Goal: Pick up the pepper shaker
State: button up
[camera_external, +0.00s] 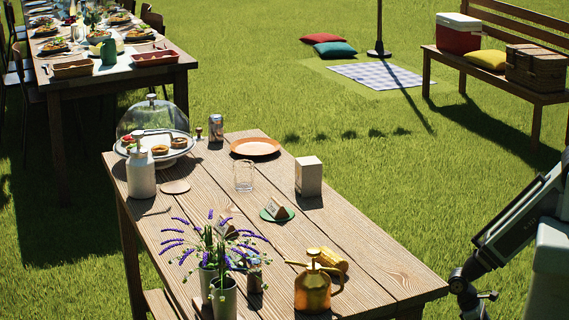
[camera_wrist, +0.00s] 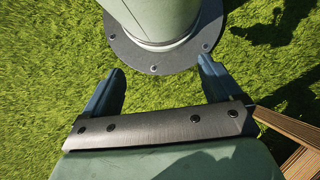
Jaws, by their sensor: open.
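I cannot tell for certain which thing is the pepper shaker. A small dark, knob-topped thing (camera_external: 198,133) stands beside the cake stand at the table's far end, and a small metallic canister (camera_external: 254,280) stands by the flower pots; either is too small to identify. My gripper (camera_external: 487,295) hangs off the table's right side, low in the picture. In the wrist view my gripper (camera_wrist: 161,66) has its two fingers wide apart with nothing between them. That view shows grass and my base, no shaker.
The wooden table (camera_external: 385,262) holds a domed cake stand (camera_external: 174,155), white bottle (camera_external: 141,174), can (camera_external: 216,128), orange plate (camera_external: 255,147), glass (camera_external: 243,176), box (camera_external: 308,177), lavender pot (camera_external: 224,299) and brass watering can (camera_external: 313,290). Its right front corner is clear.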

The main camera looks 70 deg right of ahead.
jog(key=c, duration=0.4)
jog(key=shift+o, duration=0.2)
